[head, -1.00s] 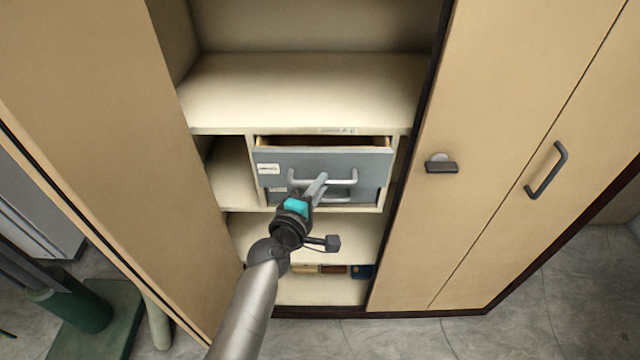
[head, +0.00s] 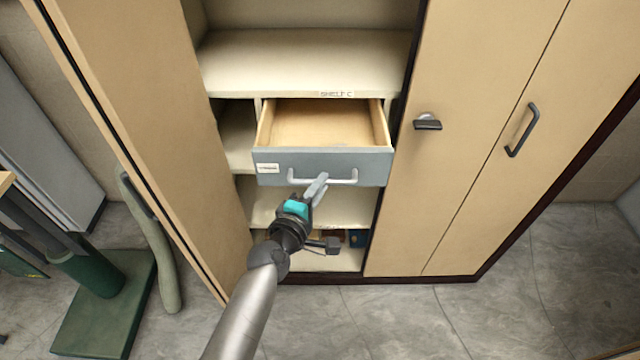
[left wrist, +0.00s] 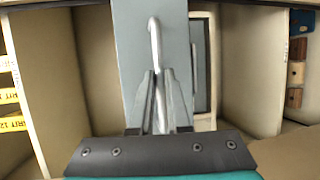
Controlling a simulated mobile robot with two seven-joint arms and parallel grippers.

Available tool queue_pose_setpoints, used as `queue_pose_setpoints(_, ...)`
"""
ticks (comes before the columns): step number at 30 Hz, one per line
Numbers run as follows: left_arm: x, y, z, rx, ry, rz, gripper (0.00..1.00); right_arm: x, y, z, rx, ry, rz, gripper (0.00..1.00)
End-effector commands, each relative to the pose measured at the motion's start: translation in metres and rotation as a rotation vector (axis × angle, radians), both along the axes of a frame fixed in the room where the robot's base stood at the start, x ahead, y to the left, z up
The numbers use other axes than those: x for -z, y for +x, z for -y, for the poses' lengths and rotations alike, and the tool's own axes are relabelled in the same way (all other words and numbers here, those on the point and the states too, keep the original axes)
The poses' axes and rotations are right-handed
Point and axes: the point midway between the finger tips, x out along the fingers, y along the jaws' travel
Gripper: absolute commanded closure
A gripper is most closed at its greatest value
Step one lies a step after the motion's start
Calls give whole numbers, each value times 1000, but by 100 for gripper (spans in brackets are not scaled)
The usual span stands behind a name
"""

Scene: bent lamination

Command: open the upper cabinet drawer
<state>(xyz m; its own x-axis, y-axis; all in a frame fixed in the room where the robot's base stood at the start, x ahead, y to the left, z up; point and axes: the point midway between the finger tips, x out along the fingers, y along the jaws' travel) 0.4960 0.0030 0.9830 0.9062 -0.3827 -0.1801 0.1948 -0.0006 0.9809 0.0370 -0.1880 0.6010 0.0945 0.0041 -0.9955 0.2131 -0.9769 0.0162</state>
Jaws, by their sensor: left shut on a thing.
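The upper drawer (head: 322,167) has a grey front with a white label at its left, and it stands well out of the cabinet. Its pale wooden inside (head: 320,124) shows and looks empty. My left gripper (head: 320,184) is at the middle of the front, shut on the light grey bar handle (head: 345,181). In the left wrist view the two fingers (left wrist: 159,98) close around the handle (left wrist: 154,45), which runs upright in that picture against the grey drawer front (left wrist: 130,60). The lower drawer is hidden in the head view. My right gripper is not in view.
A shelf (head: 300,65) lies above the drawer. An open tan door (head: 130,120) stands at the left, and shut doors with handles (head: 521,130) are at the right. A green stand (head: 105,300) is at the lower left. Grey floor lies in front.

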Motion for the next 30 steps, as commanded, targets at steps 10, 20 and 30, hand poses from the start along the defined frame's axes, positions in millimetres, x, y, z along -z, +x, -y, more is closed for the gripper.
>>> queue_pose_setpoints(10, 0, 0, 0, 0, -1, 0, 55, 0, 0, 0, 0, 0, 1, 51)
queue_pose_setpoints(20, 0, -3, -1, 0, -1, -1, 55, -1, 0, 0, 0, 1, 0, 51)
queue_pose_setpoints(30, -9, -48, -20, 0, 1, -3, 55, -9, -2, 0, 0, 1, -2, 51)
